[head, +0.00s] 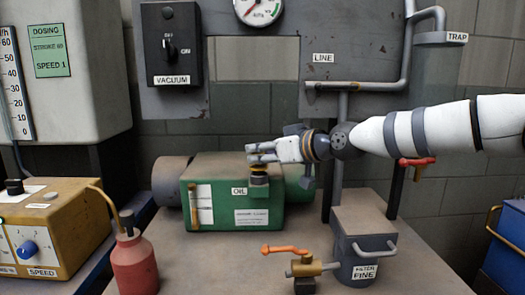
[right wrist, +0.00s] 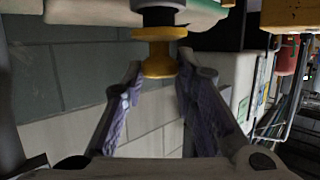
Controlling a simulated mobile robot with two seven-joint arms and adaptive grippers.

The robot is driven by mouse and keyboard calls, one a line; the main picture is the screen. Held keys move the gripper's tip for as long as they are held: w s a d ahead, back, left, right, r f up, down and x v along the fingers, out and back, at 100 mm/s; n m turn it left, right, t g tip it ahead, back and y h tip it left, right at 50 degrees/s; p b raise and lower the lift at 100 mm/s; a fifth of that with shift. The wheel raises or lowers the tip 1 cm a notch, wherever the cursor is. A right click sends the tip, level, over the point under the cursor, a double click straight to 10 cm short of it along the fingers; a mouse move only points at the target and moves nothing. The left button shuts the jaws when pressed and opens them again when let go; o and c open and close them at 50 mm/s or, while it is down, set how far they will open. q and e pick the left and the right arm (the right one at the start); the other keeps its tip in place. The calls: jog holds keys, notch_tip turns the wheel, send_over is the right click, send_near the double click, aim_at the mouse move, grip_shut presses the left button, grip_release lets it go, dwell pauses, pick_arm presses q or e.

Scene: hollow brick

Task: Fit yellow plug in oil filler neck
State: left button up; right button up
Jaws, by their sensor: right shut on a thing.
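The yellow plug (head: 258,169) shows as a thin yellow band under my right gripper (head: 262,156), above the grey oil filler neck (head: 259,180) on the green pump housing (head: 232,215) marked OIL. In the right wrist view the spool-shaped yellow plug (right wrist: 158,58) is between the fingertips of my right gripper (right wrist: 158,74), which is shut on it. The plug's flange meets the dark neck (right wrist: 159,16) in that picture, in line with it. I cannot tell how deep the plug sits. My left gripper is not in view.
A brass valve with an orange handle (head: 284,250) and a grey FINE filter (head: 365,245) stand at front right. A red oil can (head: 133,265) and a yellow SPEED box (head: 48,232) are at left. Bare bench lies in front of the pump.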

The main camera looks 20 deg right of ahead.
jog(key=shift+f, duration=0.6)
jog(key=o, duration=1.1)
jog(key=v, duration=0.7)
jog(key=shift+s+d+r, duration=0.1)
jog(key=shift+s+d, duration=0.05)
jog(key=shift+s, duration=0.1)
